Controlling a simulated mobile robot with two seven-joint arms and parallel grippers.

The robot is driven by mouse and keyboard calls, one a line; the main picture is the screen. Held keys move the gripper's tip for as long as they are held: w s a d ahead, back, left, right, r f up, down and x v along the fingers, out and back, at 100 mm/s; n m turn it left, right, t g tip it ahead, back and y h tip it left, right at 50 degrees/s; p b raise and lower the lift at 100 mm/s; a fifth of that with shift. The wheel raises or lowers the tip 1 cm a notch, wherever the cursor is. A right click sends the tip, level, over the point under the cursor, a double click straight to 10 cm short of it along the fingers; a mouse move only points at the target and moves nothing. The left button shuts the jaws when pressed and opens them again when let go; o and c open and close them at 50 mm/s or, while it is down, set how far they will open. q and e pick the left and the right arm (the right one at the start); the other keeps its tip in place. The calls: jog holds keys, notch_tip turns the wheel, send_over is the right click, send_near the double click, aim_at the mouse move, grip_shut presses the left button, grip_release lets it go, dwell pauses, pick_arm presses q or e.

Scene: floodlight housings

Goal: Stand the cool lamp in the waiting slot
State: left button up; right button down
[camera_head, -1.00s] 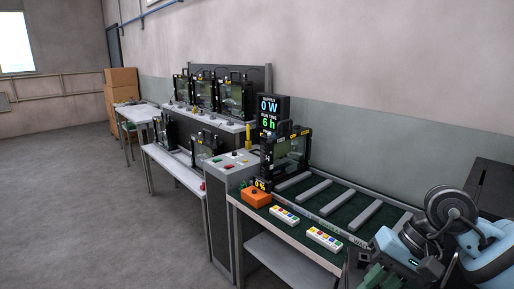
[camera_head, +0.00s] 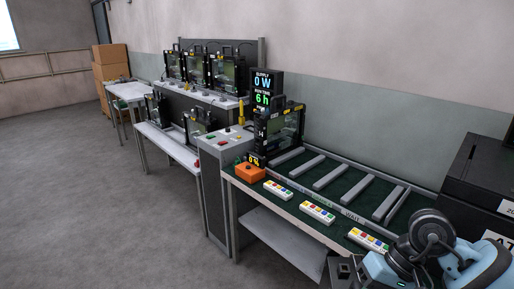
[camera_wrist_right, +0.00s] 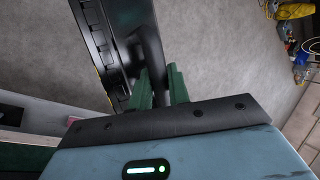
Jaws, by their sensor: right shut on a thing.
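My right gripper (camera_wrist_right: 160,88) shows green fingers shut on the curved black handle of a lamp (camera_wrist_right: 97,45). Another black lamp (camera_head: 284,128) stands upright at the rack's left end. My left gripper is not in view.
An orange box (camera_head: 250,172) and colored-button strips (camera_head: 317,213) line the bench front. Several other lamps (camera_head: 228,74) stand on benches at the left. A dark cabinet (camera_head: 482,180) is at the right. Open floor lies left.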

jog(key=shift+w+a+r, duration=0.1)
jog(key=shift+a+r, duration=0.05)
jog(key=shift+r, duration=0.2)
